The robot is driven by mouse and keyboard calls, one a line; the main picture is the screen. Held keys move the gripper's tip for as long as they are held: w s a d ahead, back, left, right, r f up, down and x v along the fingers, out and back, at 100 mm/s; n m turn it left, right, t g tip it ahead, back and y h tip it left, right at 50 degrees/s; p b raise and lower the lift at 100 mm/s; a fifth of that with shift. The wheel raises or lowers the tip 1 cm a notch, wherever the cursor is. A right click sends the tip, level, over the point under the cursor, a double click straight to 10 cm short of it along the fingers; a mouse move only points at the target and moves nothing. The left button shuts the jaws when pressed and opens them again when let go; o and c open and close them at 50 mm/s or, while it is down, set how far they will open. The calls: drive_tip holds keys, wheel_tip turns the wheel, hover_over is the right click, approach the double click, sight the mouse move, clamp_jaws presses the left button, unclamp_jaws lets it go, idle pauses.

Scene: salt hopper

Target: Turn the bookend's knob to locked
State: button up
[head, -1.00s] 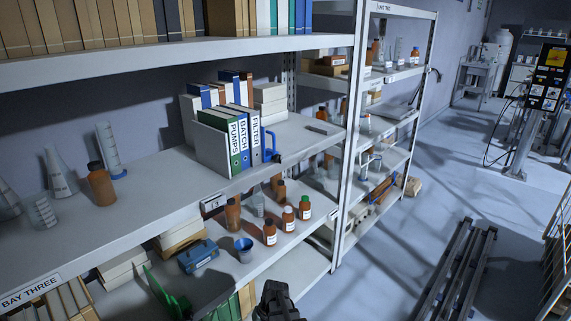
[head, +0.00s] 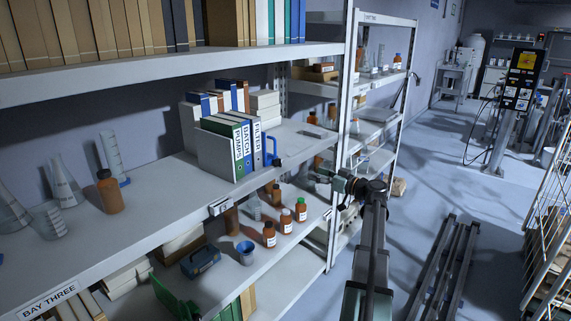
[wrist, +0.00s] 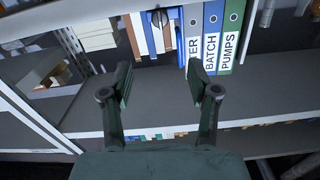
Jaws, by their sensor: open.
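The blue bookend (head: 271,146) stands at the right end of the binder row on the middle shelf. Its small dark knob (head: 277,161) shows low on its front. In the wrist view, the bookend (wrist: 174,14) is at the top edge, partly cut off, with the dark knob (wrist: 157,18) beside it. The knob's setting is too small to read. My gripper (head: 326,173) is in front of the shelf, right of the bookend and apart from it. In the wrist view, its two fingers (wrist: 161,79) are spread and empty, below the knob in the picture.
Binders marked PUMPS, BATCH and FILTER (head: 257,145) stand beside the bookend. A flat dark item (head: 308,135) lies on the shelf (head: 160,195) to the right. A rack upright (head: 340,130) rises near my gripper. Brown bottles (head: 286,222) stand on the shelf below.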

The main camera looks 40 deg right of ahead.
drive_tip(key=n+p, duration=0.1)
drive_tip(key=p, duration=0.4)
approach(281, 162)
drive_tip(key=x, duration=1)
drive_tip(key=shift+w+d+r, duration=0.1)
drive_tip(key=shift+w+r, duration=0.05)
drive_tip(key=shift+w, duration=0.05)
clamp_jaws()
